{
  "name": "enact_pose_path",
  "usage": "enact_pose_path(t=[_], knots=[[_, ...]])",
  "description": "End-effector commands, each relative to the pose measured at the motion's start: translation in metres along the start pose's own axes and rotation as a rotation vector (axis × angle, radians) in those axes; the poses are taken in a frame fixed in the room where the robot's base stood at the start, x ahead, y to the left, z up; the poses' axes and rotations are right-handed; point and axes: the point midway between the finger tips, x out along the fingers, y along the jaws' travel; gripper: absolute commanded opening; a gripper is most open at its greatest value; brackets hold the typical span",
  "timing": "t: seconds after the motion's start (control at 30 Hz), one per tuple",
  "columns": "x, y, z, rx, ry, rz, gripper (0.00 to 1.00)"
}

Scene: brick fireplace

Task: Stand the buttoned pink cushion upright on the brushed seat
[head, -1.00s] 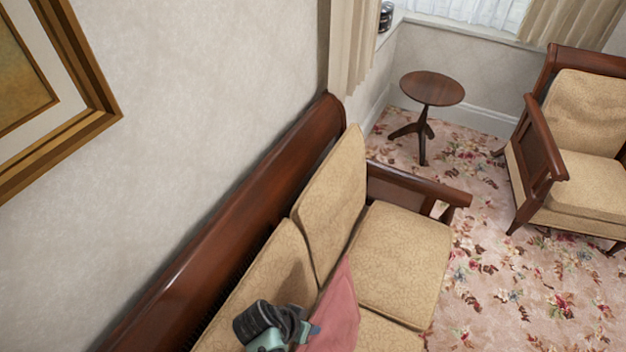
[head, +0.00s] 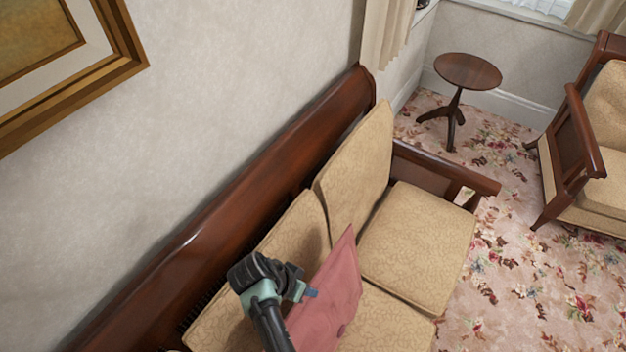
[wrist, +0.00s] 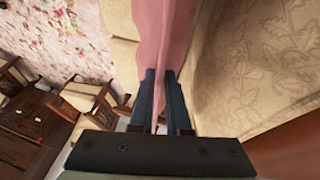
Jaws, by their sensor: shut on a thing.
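The pink cushion (head: 333,290) is in the lower middle of the head view, over the tan sofa seat (head: 415,245) and in front of the back cushions. A small button-like dimple shows low on its face. My gripper (head: 311,293) is shut on the cushion's edge. In the wrist view the two dark fingers (wrist: 160,100) pinch a fold of the pink cushion (wrist: 163,35). The cushion is on edge and somewhat tilted in the head view. Its lower edge is partly out of view, so I cannot tell whether it touches the seat.
Tan back cushions (head: 357,180) lean on the sofa's dark wooden back rail (head: 250,185), near the wall. A wooden armrest (head: 445,168) closes the sofa's far end. A round side table (head: 468,72) and an armchair (head: 585,150) stand beyond. Flowered carpet (head: 530,265) is clear at right.

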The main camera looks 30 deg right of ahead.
Motion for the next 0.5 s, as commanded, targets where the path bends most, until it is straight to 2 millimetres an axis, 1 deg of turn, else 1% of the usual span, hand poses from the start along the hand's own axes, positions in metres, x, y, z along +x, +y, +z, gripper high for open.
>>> enact_pose_path(t=[0.03, 0.13, 0.43, 0.47, 0.5], knots=[[0.0007, -0.0040, -0.0002, -0.001, 0.003, -0.001, 0.00], [-0.0002, -0.0073, -0.0002, -0.001, 0.002, 0.000, 0.00], [-0.0016, -0.0083, -0.0007, 0.000, 0.002, 0.000, 0.00], [-0.0016, -0.0083, -0.0007, 0.000, 0.002, 0.000, 0.20], [-0.0015, -0.0083, -0.0007, 0.000, 0.002, 0.000, 0.27]])
